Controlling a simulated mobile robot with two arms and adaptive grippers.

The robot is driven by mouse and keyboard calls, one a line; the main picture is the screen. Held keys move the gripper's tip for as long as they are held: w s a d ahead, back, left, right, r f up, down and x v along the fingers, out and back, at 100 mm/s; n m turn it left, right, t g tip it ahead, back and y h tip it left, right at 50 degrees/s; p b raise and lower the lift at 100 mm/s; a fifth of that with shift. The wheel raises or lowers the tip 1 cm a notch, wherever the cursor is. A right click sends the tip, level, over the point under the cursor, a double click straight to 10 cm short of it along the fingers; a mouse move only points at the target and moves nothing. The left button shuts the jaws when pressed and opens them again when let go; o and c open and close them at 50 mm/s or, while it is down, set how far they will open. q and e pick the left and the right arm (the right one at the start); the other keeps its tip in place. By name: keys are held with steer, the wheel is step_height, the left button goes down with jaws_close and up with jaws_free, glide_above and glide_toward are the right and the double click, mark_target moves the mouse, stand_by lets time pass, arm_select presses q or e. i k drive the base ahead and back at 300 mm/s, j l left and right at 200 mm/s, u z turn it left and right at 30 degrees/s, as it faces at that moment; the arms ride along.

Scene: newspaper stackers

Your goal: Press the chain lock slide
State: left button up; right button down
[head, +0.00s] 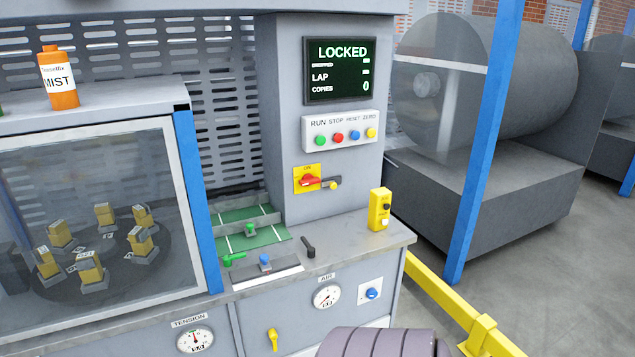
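No part is labelled as the chain lock slide, so I cannot tell for certain which one it is. A small blue knob (264,262) stands on a pale plate (272,278) on the counter. A green lever (233,259) is to its left and a dark lever (308,247) to its right. A small dark block with a green top (250,230) sits on the green strip (262,238) behind them. The screen (340,70) reads LOCKED, with copies at 0. Neither gripper is in view.
A yellow box (379,209) stands on the counter's right end. A red-and-yellow switch (309,180) and a button panel (341,133) are on the column. A glass-fronted case (100,220) stands left, with an orange bottle (58,78) on top. A yellow rail (440,290) runs right.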

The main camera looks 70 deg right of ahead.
mark_target(332, 185)
steer(key=z, duration=2.25)
